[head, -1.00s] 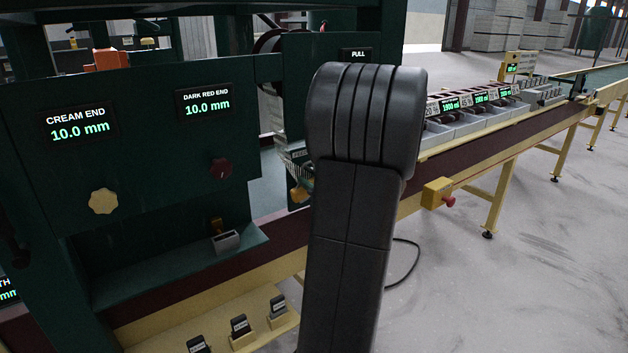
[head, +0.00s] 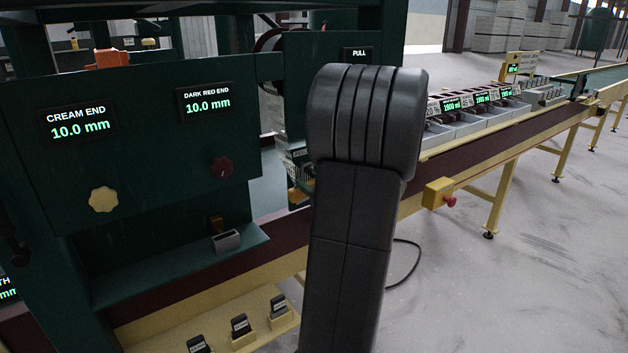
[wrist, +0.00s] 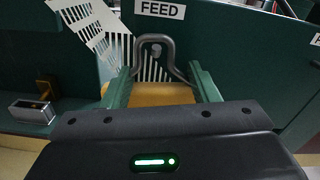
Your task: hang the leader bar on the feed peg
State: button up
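My gripper (wrist: 163,88) has its green fingers on both sides of a yellow block, which I take to be the body of the leader bar (wrist: 160,95). A grey wire loop rises from the bar in the wrist view. The loop surrounds the round feed peg (wrist: 155,49) in the picture, below the FEED sign (wrist: 163,9); whether it rests on the peg I cannot tell. White slotted strips (wrist: 98,40) show behind the bar. In the head view my own arm hides the gripper; a small yellow part of the bar (head: 295,196) shows left of the arm.
A green panel with cream (head: 103,199) and dark red (head: 222,167) knobs stands at left. A grey block (wrist: 32,109) sits on a ledge left of the gripper. A conveyor rail with grey bins (head: 452,140) runs right. The floor at right is clear.

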jog(key=shift+o, duration=0.2)
jog(key=shift+d, duration=0.1)
jog(key=b+v, duration=0.2)
jog(key=v, duration=1.1)
jog(key=shift+s, duration=0.35)
jog(key=shift+w+d, duration=0.1)
jog(key=p+x, duration=0.2)
jog(key=x, duration=1.1)
jog(key=shift+w+a+r, duration=0.15)
jog(key=shift+w+a, duration=0.05)
jog(key=shift+w, duration=0.05)
